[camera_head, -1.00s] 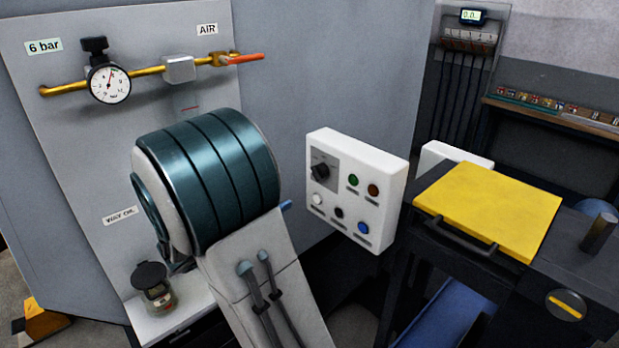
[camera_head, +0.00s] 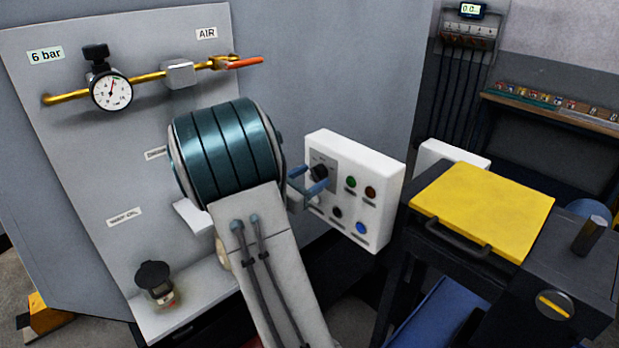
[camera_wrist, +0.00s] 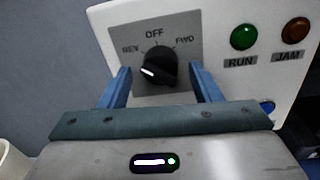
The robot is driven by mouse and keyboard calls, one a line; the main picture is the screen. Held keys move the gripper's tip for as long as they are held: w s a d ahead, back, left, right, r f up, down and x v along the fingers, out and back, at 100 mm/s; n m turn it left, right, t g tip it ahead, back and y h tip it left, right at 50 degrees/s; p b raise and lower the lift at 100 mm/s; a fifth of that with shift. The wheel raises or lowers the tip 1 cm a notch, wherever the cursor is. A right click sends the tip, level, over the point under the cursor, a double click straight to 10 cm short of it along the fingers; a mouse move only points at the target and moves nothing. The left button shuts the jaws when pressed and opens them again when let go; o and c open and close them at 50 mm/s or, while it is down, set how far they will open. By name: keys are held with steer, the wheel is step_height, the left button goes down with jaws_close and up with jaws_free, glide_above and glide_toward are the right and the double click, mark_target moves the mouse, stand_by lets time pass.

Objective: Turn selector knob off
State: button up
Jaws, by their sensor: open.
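The black selector knob (camera_head: 319,172) is on the upper left of the white control box (camera_head: 386,173). In the wrist view the knob (camera_wrist: 158,62) sits on a grey plate lettered REV, OFF and FWD. Its white mark shows at the knob's lower left, on the REV side. My gripper (camera_head: 307,180) is open in front of the box. In the wrist view the blue fingers of my gripper (camera_wrist: 160,70) stand left and right of the knob, with a gap on each side. How far the tips are from the plate is hard to tell.
A green RUN lamp (camera_wrist: 244,37) and an amber JAM lamp (camera_wrist: 295,30) are right of the knob. A blue button (camera_head: 361,227) is lower on the box. A dark bench with a yellow top (camera_head: 485,208) stands to the right.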

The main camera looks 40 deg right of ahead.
steer(key=c, duration=1)
steer(key=shift+o, duration=0.2)
